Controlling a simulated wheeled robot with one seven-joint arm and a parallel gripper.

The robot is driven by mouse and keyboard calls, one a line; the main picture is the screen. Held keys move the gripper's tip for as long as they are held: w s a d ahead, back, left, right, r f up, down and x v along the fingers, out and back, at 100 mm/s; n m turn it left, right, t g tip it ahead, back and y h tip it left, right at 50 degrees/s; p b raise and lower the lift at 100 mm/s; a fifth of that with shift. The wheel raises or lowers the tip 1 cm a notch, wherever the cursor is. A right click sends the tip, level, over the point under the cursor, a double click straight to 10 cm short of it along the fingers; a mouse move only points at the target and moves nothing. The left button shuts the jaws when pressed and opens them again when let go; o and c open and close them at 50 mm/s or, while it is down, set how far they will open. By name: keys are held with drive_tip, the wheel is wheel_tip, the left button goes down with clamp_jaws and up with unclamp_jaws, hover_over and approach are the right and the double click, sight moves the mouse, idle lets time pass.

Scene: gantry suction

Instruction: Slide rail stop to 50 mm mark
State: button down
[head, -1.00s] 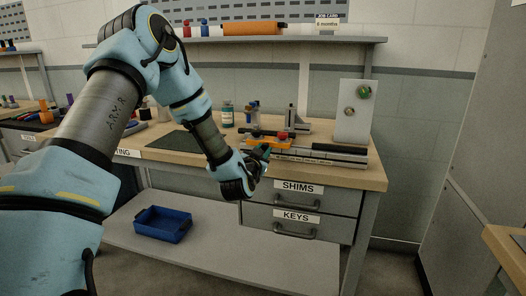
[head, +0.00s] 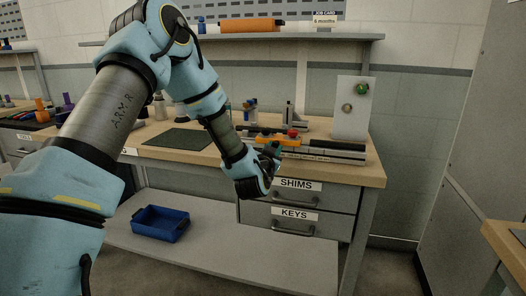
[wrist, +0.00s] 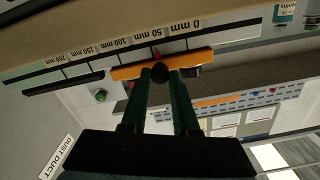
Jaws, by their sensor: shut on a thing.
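The orange rail stop (head: 277,141) sits on the grey rail (head: 335,149) at the bench's front edge. In the wrist view the stop (wrist: 200,61) spans the lower edge of a pale scale (wrist: 98,49), with the labels 0 mm, 50 mm, 100 mm and 150 mm. My gripper (head: 271,152) partly hides the stop in the head view.
A pale upright panel (head: 350,115) with a green button stands behind the rail's right end. A dark green mat (head: 180,139) lies to the left on the bench. Drawers marked SHIMS and KEYS are below. A blue bin (head: 160,224) sits on the lower shelf.

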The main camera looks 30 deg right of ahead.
drive_tip(key=shift+s+d, duration=0.25)
drive_tip(key=shift+d, duration=0.05)
drive_tip(key=c, duration=0.7)
unclamp_jaws()
drive_tip(key=shift+a, duration=0.1)
drive_tip(key=b+v, duration=0.2)
drive_tip(key=v, duration=0.8)
drive_tip(key=shift+s+a+b, duration=0.2)
drive_tip(key=shift+s+b, duration=0.1)
